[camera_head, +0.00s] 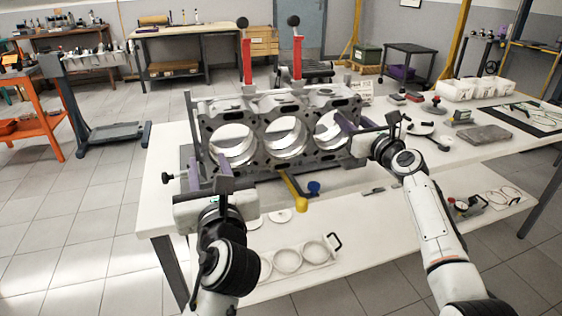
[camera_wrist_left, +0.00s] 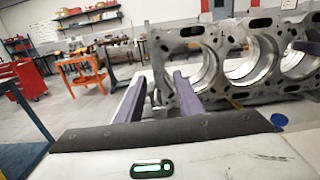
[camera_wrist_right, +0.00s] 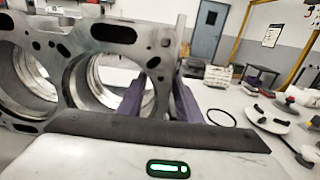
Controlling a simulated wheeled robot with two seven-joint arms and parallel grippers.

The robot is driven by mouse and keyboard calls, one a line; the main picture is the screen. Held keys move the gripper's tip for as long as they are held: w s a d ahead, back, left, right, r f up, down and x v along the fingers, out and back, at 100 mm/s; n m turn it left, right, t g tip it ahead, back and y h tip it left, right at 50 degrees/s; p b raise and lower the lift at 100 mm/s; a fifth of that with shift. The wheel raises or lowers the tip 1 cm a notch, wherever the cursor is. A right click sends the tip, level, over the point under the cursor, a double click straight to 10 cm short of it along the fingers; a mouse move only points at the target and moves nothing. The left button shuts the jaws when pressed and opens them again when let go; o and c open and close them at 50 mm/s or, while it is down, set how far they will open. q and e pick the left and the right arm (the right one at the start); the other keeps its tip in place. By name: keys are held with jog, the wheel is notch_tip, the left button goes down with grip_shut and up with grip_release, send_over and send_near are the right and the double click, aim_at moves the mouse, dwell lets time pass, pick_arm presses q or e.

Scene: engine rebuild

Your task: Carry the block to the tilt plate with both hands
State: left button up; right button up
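The grey engine block (camera_head: 285,117) stands on the white table with three round bores facing me; it also shows in the left wrist view (camera_wrist_left: 238,60) and the right wrist view (camera_wrist_right: 85,55). My left gripper (camera_head: 207,172) is at the block's left end, with purple fingers (camera_wrist_left: 158,92) apart and the block's edge seen between them. My right gripper (camera_head: 358,122) is at the right end, its fingers (camera_wrist_right: 160,92) likewise apart around the edge in view. I cannot tell whether either touches the block. I cannot make out the tilt plate for certain.
Two red uprights (camera_head: 247,62) (camera_head: 297,60) rise behind the block. A yellow-ended lever (camera_head: 299,203) and a blue cap (camera_head: 314,187) are in front of it. White bins (camera_head: 470,90), a grey slab (camera_head: 483,135) and small tools occupy the table's right side. Rings (camera_head: 287,262) lie on the lower shelf.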

jog(key=v, duration=1)
jog(key=shift+s, duration=0.1)
